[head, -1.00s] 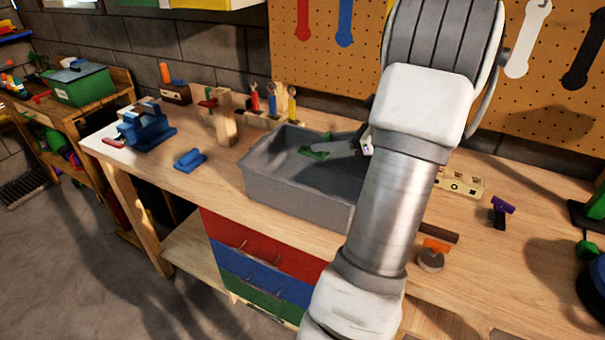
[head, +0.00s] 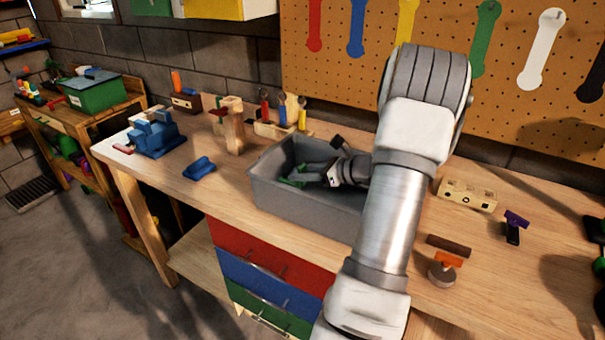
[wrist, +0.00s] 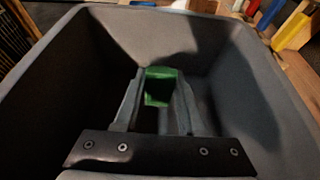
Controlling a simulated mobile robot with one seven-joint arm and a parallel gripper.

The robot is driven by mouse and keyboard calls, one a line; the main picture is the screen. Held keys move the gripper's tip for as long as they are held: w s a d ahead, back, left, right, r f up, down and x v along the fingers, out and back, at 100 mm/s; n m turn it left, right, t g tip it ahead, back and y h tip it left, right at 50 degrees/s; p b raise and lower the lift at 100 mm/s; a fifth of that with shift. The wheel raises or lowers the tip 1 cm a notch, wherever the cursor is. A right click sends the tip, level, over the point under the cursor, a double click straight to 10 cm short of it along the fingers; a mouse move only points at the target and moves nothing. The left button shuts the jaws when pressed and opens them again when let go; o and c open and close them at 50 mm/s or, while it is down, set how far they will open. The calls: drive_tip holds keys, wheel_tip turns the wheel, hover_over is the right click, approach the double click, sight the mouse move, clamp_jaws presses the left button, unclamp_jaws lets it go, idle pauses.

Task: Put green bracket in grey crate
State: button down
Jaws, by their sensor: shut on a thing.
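The grey crate (head: 273,197) stands on the wooden workbench, open at the top. My gripper (head: 308,176) reaches down inside the crate from the right, below the rim. It is shut on the green bracket (head: 292,181), which also shows between the fingertips in the wrist view (wrist: 160,86). In the wrist view the crate walls (wrist: 60,75) surround my gripper and the bracket. Much of the bracket is hidden by the fingers, and I cannot tell whether it touches the crate floor.
A blue vise (head: 155,135) and a small blue part (head: 199,168) lie left of the crate. A wooden tool holder (head: 272,130) stands behind it. A wooden block with holes (head: 467,195) and an orange-topped piece (head: 444,270) are on the right.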

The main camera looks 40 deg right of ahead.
drive_tip(key=shift+a+f+b, duration=0.1)
drive_tip(key=shift+f+b, duration=0.35)
drive_tip(key=shift+f, duration=0.1)
drive_tip(key=shift+c, duration=2.4)
unclamp_jaws()
drive_tip(key=shift+s+f, duration=0.1)
drive_tip(key=shift+f, duration=0.1)
drive_tip(key=shift+r, duration=0.2)
drive_tip(key=r+p+v, duration=0.1)
drive_tip(key=v, duration=0.7)
drive_tip(key=shift+w, duration=0.25)
